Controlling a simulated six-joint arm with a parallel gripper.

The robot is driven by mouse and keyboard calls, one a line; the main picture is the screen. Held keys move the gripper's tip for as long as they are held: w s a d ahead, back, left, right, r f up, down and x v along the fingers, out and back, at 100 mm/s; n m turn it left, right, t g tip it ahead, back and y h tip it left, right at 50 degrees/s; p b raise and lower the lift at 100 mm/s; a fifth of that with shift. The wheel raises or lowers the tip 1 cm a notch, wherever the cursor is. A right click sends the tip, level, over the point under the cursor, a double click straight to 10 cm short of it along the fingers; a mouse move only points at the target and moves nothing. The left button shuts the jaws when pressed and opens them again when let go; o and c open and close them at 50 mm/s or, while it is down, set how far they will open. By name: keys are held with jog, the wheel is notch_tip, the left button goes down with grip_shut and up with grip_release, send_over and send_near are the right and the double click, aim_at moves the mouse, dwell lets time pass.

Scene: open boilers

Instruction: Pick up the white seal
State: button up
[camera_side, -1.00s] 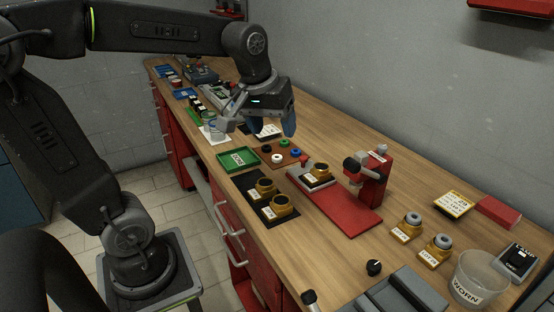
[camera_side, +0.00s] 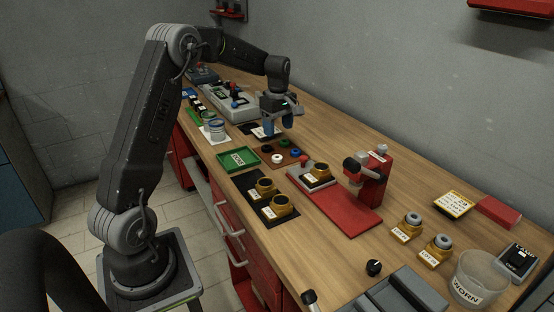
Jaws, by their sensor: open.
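The white seal (camera_side: 277,158) is a small white ring. It lies on a brown mat (camera_side: 283,164) near the middle of the bench, with a black ring (camera_side: 267,148), a green ring (camera_side: 283,143) and a blue ring (camera_side: 295,151) close by. My gripper (camera_side: 279,129) points down with its blue fingers apart, and nothing shows between them. In the picture it is just above the far side of the mat, above and slightly right of the white seal. Its exact height over the bench is hard to tell.
A green tray (camera_side: 222,163) lies left of the mat. A red press (camera_side: 372,182) on a red base stands to the right. Brass parts (camera_side: 279,206) sit on a black mat in front. A clear WORN cup (camera_side: 487,270) is at the right. Bare wood lies behind the mat.

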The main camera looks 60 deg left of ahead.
send_over(277, 156)
jog(key=f, duration=0.4)
jog(key=shift+w+f, duration=0.2)
jog(key=shift+f, duration=0.1)
jog(key=shift+s+d+f, duration=0.1)
jog(key=shift+s+f, duration=0.05)
jog(key=shift+f, duration=1.2)
jog(key=shift+s+f, duration=0.1)
jog(key=shift+f, duration=1.2)
jog(key=shift+c, duration=0.4)
jog(key=c, duration=0.9)
